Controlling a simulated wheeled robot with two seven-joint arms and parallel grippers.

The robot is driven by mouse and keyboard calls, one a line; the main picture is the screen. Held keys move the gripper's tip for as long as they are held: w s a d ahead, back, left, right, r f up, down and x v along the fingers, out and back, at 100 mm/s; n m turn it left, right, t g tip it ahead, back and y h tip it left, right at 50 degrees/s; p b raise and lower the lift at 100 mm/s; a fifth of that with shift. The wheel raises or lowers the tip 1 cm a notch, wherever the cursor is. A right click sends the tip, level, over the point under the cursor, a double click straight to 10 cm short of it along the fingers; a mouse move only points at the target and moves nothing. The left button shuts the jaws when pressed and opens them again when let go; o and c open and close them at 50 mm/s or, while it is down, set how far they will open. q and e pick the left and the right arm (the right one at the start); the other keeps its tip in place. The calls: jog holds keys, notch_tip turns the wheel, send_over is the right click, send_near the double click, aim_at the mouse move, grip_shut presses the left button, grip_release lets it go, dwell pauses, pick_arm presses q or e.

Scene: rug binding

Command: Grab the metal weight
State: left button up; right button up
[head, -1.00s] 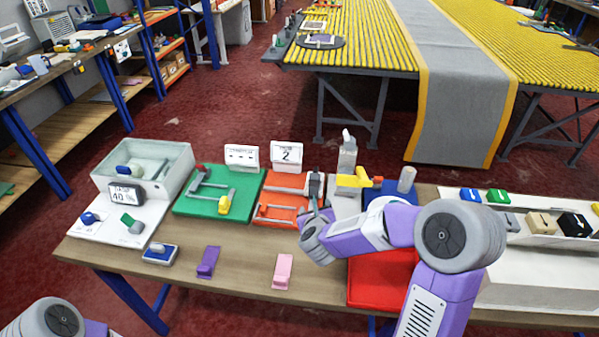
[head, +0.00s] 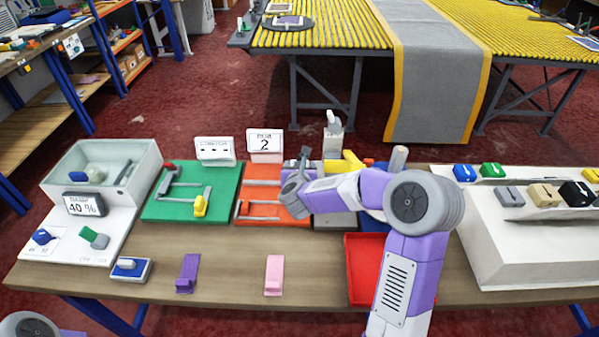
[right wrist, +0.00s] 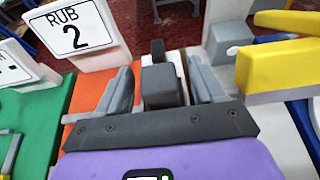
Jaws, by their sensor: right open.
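A dark grey block, which looks like the metal weight (right wrist: 161,87), stands over the orange board (right wrist: 88,90) in the right wrist view. My right gripper (right wrist: 162,88) is open, with one finger on each side of the block. Gaps show between the block and both fingers. In the head view my right gripper (head: 303,158) is at the back right of the orange board (head: 258,172), and it and the wrist largely hide the block. My left gripper is out of view; only part of the left arm shows at the bottom left.
A white sign reading 2 (head: 265,141) stands behind the orange board. A yellow piece (right wrist: 275,70) on a grey stand is close to the gripper's right. The green board (head: 185,205) lies to the left, a red tray (head: 372,290) in front.

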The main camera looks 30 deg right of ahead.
grip_shut()
jog(key=shift+w+r, duration=0.1)
dwell(0.3)
